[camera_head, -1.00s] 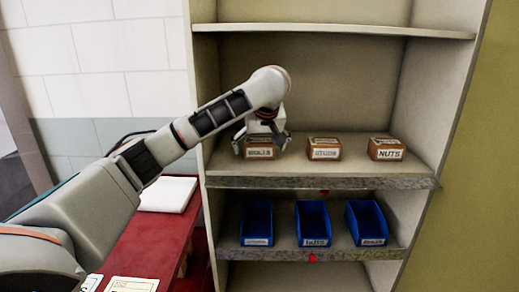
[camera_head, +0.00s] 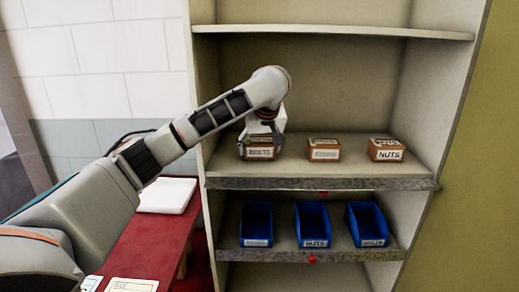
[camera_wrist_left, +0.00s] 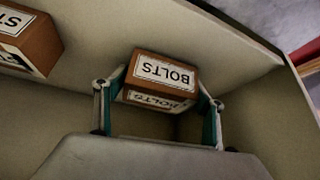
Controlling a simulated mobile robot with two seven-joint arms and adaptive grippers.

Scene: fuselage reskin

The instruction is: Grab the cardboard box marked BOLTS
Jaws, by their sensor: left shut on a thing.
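The cardboard box marked BOLTS (camera_head: 260,151) is the leftmost of the boxes on the upper shelf in the head view. In the left wrist view the box (camera_wrist_left: 162,76) sits between the two fingers, its BOLTS label upside down. My left gripper (camera_head: 262,137) reaches it from above; in the wrist view the gripper (camera_wrist_left: 160,88) is shut on the box, one finger against each side. The arm hides part of the box top in the head view. I cannot tell whether the box touches the shelf. My right gripper is not in view.
A middle box (camera_head: 324,149) and a box marked NUTS (camera_head: 387,149) stand to the right on the same shelf (camera_head: 330,183). Three blue bins (camera_head: 313,224) stand on the shelf below. The cabinet's left wall is close to the gripper. A red table (camera_head: 150,245) is at left.

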